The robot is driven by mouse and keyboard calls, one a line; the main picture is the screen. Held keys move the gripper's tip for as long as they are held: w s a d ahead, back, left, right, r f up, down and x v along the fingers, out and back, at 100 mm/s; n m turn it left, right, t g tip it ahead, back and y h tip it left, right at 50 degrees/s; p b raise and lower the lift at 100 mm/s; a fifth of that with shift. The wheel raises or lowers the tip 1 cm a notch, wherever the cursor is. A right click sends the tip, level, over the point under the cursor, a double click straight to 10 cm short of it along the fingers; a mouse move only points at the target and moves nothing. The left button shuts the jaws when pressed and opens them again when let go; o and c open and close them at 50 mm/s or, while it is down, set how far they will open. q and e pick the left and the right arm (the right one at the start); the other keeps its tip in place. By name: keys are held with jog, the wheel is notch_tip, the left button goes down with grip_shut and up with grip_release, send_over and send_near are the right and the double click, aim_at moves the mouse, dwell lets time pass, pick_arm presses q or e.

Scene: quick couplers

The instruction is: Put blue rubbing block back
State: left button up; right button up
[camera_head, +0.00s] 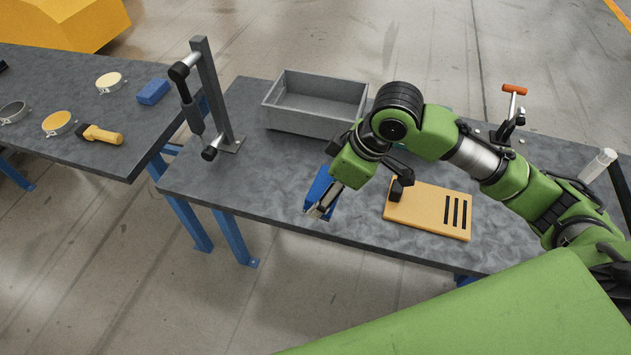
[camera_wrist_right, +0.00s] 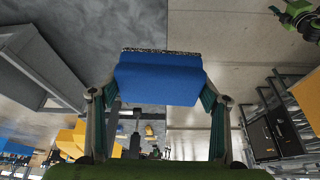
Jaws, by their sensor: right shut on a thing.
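My right gripper (camera_head: 322,208) is shut on a blue block (camera_head: 318,185) over the front edge area of the middle table. In the right wrist view the block (camera_wrist_right: 158,78) sits between the two fingers, with a speckled grey layer along its far edge. The gripper and wrist hide part of the block in the head view. I cannot tell whether it touches the table. A second blue block (camera_head: 153,92) lies on the left table. My left gripper is not in view.
A grey open bin (camera_head: 314,105) stands at the back of the middle table (camera_head: 262,180). A grey post with a black-ended lever (camera_head: 214,95) stands on its left. A tan board with dark slots (camera_head: 428,210) lies right of my gripper. A yellow-handled tool (camera_head: 101,134) lies on the left table.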

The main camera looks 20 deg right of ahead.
jog(key=w+f, duration=0.3)
jog(key=w, duration=0.1)
jog(key=w+d+f+p, duration=0.1)
jog(key=w+f, duration=0.2)
jog(key=w, duration=0.1)
jog(key=w+f+p, duration=0.1)
jog(key=w+f, duration=0.1)
jog(key=w, duration=0.2)
jog(key=shift+w+d+f, duration=0.3)
jog(key=shift+w+f, duration=0.05)
jog(key=shift+f, duration=0.05)
jog(key=f+p, duration=0.2)
jog(key=shift+w+d+f, duration=0.1)
jog(key=shift+w+f, duration=0.2)
jog(key=shift+f, duration=0.45)
jog(key=shift+f, duration=0.2)
jog(key=o, duration=1.4)
jog(key=shift+c, duration=0.2)
